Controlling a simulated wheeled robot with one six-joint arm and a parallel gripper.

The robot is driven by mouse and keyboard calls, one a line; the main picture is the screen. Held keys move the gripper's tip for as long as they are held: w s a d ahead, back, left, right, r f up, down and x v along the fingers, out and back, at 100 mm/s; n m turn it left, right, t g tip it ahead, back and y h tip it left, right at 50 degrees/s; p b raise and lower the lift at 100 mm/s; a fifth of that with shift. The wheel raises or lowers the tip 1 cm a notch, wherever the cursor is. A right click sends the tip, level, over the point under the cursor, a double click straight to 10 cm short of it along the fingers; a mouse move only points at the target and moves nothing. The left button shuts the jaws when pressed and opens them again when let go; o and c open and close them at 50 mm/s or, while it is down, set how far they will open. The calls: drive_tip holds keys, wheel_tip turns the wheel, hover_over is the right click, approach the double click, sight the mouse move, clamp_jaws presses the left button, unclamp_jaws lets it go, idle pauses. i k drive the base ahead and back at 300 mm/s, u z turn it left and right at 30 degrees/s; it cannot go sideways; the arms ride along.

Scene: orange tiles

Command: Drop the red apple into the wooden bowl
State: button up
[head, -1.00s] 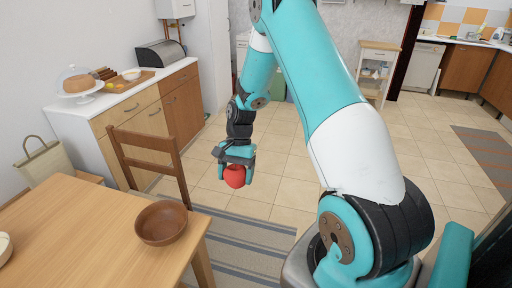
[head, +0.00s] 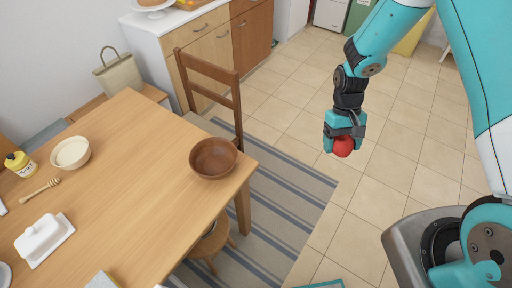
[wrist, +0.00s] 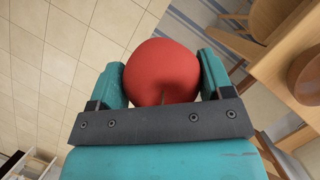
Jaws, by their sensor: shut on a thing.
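The red apple (head: 343,146) is held between the fingers of my gripper (head: 341,143), which is shut on it. In the wrist view the apple (wrist: 162,72) fills the space between the two teal fingers of my gripper (wrist: 163,80). The gripper hangs over the tiled floor, to the right of the table and apart from it. The wooden bowl (head: 213,158) stands upright on the table near its right corner and looks empty. Part of the bowl (wrist: 307,76) also shows at the right edge of the wrist view.
The wooden table (head: 125,180) also bears a cream bowl (head: 71,153), a honey dipper (head: 40,190), a yellow jar (head: 20,164) and a white butter dish (head: 44,240). A wooden chair (head: 212,91) stands behind the brown bowl. A striped rug (head: 275,200) lies beside the table.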

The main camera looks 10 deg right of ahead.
sight(219, 164)
drive_tip(key=z, duration=0.85)
drive_tip(key=i, duration=0.55)
drive_tip(key=u, duration=2.35)
